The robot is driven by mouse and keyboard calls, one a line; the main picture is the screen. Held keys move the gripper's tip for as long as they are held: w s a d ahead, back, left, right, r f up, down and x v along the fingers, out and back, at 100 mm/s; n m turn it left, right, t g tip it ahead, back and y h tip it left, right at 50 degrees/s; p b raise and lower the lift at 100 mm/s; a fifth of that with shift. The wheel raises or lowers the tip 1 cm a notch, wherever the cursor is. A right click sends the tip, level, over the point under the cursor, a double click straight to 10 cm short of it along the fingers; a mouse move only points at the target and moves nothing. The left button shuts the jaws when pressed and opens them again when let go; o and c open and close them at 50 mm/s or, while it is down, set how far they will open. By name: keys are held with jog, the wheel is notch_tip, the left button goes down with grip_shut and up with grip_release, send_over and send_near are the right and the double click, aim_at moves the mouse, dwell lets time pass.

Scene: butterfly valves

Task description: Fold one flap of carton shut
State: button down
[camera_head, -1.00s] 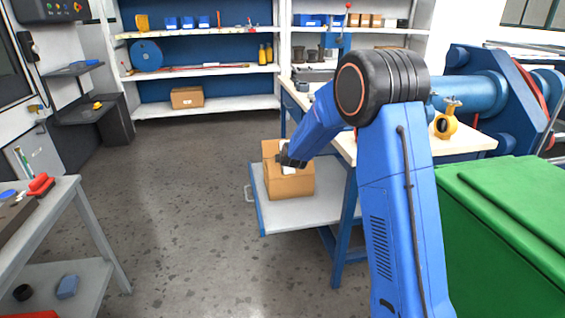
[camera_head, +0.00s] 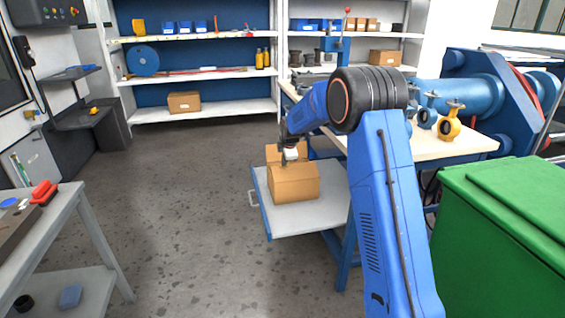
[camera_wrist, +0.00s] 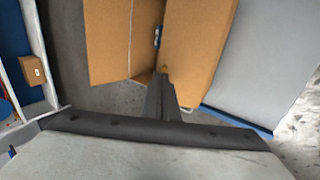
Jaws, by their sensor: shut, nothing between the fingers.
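The open-topped brown carton (camera_head: 295,187) stands on the grey shelf of the blue-framed workbench. One flap (camera_head: 273,152) stands up at its far side. The near top panel slopes over the opening. In the wrist view, one cardboard panel (camera_wrist: 108,40) is on the left and another (camera_wrist: 200,45) on the right, with a narrow gap between them showing something small and blue inside. My gripper (camera_wrist: 163,76) is shut and empty, its tips at the edge of the right panel; I cannot tell whether they touch. In the head view my gripper (camera_head: 284,163) points down at the carton's top.
The grey shelf (camera_head: 325,205) has bare room right of the carton. A workbench with a yellow valve (camera_head: 449,122) stands behind my arm. A green bin (camera_head: 510,220) is at right and a grey table (camera_head: 85,210) at left. The floor between is clear.

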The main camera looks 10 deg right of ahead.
jog(key=shift+w+f+g, duration=0.3)
jog(key=shift+w+g, duration=0.2)
jog(key=shift+g, duration=0.5)
jog(key=shift+w+f, duration=1.05)
jog(key=shift+f, duration=0.15)
jog(key=shift+r, duration=0.85)
